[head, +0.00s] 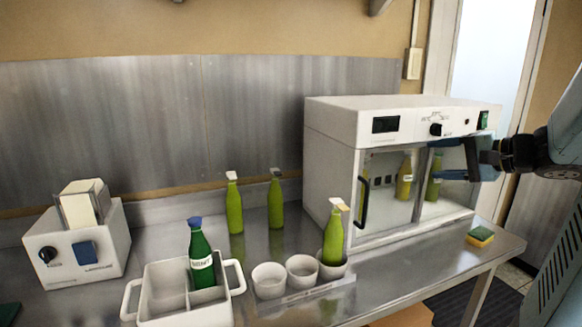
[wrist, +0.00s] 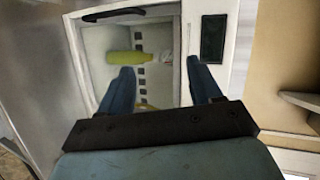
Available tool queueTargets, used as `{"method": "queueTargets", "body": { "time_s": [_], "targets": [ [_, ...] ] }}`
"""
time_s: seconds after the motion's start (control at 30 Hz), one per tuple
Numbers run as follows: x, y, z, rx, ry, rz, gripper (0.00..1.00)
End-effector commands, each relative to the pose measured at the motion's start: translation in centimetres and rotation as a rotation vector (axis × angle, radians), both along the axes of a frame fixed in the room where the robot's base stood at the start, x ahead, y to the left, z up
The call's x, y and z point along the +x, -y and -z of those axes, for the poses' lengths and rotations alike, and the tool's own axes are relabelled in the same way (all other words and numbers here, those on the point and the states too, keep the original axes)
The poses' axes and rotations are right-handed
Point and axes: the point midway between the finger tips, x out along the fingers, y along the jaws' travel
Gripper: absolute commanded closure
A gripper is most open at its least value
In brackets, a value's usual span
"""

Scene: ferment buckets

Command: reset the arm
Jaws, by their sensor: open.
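My gripper (head: 440,159) is at the right in the head view, in front of the right part of a white cabinet (head: 330,160). Its two blue fingers are apart with nothing between them. In the wrist view the gripper (wrist: 158,68) is also open, its fingers pointing toward the cabinet's window. One yellow-green bottle (head: 404,178) and another green bottle (head: 435,182) show inside the cabinet. One bottle also shows sideways in the wrist view (wrist: 125,58). I cannot tell whether the fingers touch the cabinet.
Two green bottles (head: 234,208) (head: 276,203) stand at the back. Another bottle (head: 333,238) stands in the right one of three white cups (head: 303,270). A white caddy (head: 171,305) holds a dark green bottle (head: 202,272). A sponge (head: 480,236) lies near the counter's right edge.

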Motion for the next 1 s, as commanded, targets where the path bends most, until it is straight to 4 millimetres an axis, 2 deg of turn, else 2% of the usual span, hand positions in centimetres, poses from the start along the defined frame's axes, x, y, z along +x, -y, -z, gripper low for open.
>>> {"method": "queueTargets", "body": {
  "time_s": [0.03, 0.1, 0.2, 0.3, 0.4, 0.6, 0.7, 0.83, 1.0],
  "targets": [
    [-1.2, -2.7, 0.3, -0.056, -0.038, -0.065, 0.36],
    [-2.9, -5.5, 1.2, -0.14, -0.097, -0.142, 0.36],
    [-5.6, -8.6, 2.5, -0.274, -0.168, -0.235, 0.36],
    [-8.3, -10.8, 3.7, -0.422, -0.22, -0.31, 0.36],
    [-11.0, -12.1, 4.7, -0.582, -0.253, -0.37, 0.36],
    [-15.1, -12.6, 5.8, -0.918, -0.25, -0.434, 0.36],
    [-16.4, -12.3, 5.8, -1.064, -0.222, -0.441, 0.36],
    [-17.3, -11.8, 5.4, -1.201, -0.182, -0.436, 0.36],
    [-17.7, -11.5, 5.1, -1.276, -0.154, -0.429, 0.36]
  ]
}}
